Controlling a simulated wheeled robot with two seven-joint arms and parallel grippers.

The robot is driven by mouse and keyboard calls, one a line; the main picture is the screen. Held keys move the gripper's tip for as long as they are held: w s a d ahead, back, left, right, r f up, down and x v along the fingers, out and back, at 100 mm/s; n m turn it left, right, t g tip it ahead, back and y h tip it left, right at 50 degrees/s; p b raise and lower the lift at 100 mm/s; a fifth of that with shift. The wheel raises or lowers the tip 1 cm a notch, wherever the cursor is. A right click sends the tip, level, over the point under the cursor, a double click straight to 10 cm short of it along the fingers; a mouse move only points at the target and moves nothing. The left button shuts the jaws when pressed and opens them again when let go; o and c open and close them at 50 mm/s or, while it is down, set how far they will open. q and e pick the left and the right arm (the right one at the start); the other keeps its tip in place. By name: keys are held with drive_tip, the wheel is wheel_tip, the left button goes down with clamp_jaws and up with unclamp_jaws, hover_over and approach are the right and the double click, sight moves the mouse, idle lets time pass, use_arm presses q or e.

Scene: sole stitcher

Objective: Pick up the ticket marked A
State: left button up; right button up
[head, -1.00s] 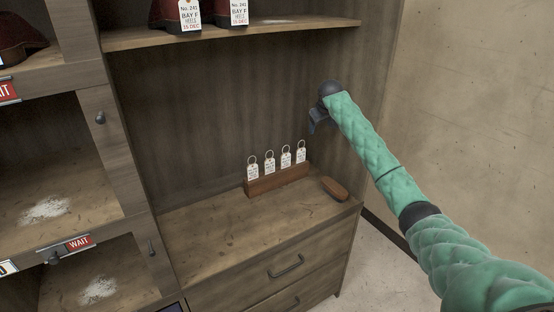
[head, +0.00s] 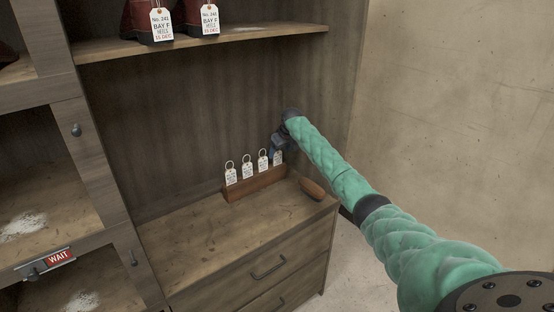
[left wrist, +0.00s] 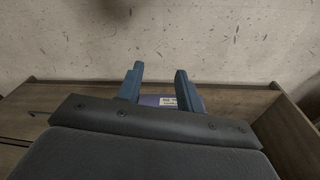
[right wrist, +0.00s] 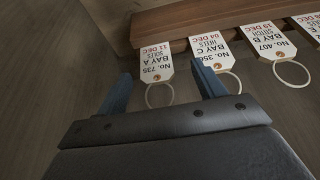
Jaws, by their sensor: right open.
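The ticket marked BAY A (right wrist: 157,58) is a white tag with a wire ring, upside down in the right wrist view. It stands in a wooden holder (right wrist: 185,17), at the end of a row of similar tickets. In the head view it is the rightmost ticket (head: 278,158), partly hidden by my right gripper (head: 277,146). My right gripper (right wrist: 164,88) is open, its fingers apart on either side of the BAY A ticket's ring; contact is not visible. The right finger lies close to the BAY C ticket (right wrist: 212,50). My left gripper (left wrist: 157,88) is open, away from the tickets.
A brown oblong object (head: 312,189) lies right of the holder on the cabinet top (head: 205,230). A shelf (head: 200,43) with tagged shoes is above. The cabinet top's front is clear.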

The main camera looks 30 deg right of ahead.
sight(278, 157)
drive_tip(key=x, duration=0.1)
drive_tip(key=p+x, duration=0.1)
drive_tip(key=x, duration=0.1)
drive_tip(key=shift+w+d+f+p, duration=0.2)
drive_tip(key=shift+d+f+p, duration=0.1)
drive_tip(key=shift+f+p, duration=0.1)
drive_tip(key=shift+w+f, duration=0.15)
drive_tip(key=shift+f, duration=0.3)
drive_tip(key=c, duration=1)
use_arm(q)
wheel_tip(278, 157, down, 7)
drive_tip(key=s+a, duration=0.1)
drive_tip(key=shift+s+a, duration=0.15)
drive_tip(key=shift+s, duration=0.2)
use_arm(e)
drive_tip(key=shift+c, duration=0.2)
use_arm(q)
drive_tip(key=shift+r, duration=0.1)
use_arm(e)
drive_tip(key=shift+r, duration=0.15)
